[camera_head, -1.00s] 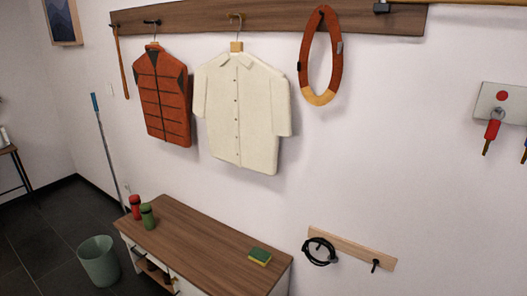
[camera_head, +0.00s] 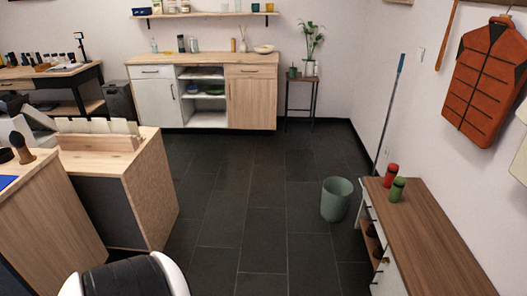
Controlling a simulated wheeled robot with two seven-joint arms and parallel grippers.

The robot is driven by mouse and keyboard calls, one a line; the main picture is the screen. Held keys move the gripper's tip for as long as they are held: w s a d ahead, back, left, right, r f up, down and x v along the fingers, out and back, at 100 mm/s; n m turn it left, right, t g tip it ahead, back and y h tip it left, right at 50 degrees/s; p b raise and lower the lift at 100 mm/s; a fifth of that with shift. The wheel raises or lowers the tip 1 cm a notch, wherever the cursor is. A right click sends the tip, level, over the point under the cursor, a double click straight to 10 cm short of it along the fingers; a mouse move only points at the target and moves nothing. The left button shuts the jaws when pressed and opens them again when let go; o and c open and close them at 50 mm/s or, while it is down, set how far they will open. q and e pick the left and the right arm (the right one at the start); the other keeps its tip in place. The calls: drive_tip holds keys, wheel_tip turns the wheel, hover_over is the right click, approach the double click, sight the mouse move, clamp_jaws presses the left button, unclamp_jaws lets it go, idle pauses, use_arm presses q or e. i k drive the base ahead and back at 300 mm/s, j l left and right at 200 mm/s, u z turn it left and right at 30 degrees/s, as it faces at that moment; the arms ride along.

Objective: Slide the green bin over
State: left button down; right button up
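The green bin (camera_head: 337,199) stands upright on the dark tiled floor, right of the picture's middle. It is a pale grey-green open-topped bin and looks empty. It stands just left of the low wooden bench, with a small strip of floor between them. Neither of my grippers shows in the head view, and nothing is touching the bin.
The low bench (camera_head: 432,240) at right carries a red bottle (camera_head: 390,174) and a green bottle (camera_head: 397,189). A wooden counter (camera_head: 125,185) stands at left. A cabinet (camera_head: 250,92) lines the back wall. Dark floor (camera_head: 225,205) between them is clear.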

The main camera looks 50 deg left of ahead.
sight(337, 192)
drive_tip(key=u, duration=1.1)
drive_tip(key=i+j+z, duration=0.4)
drive_tip(key=i+j, duration=1.15)
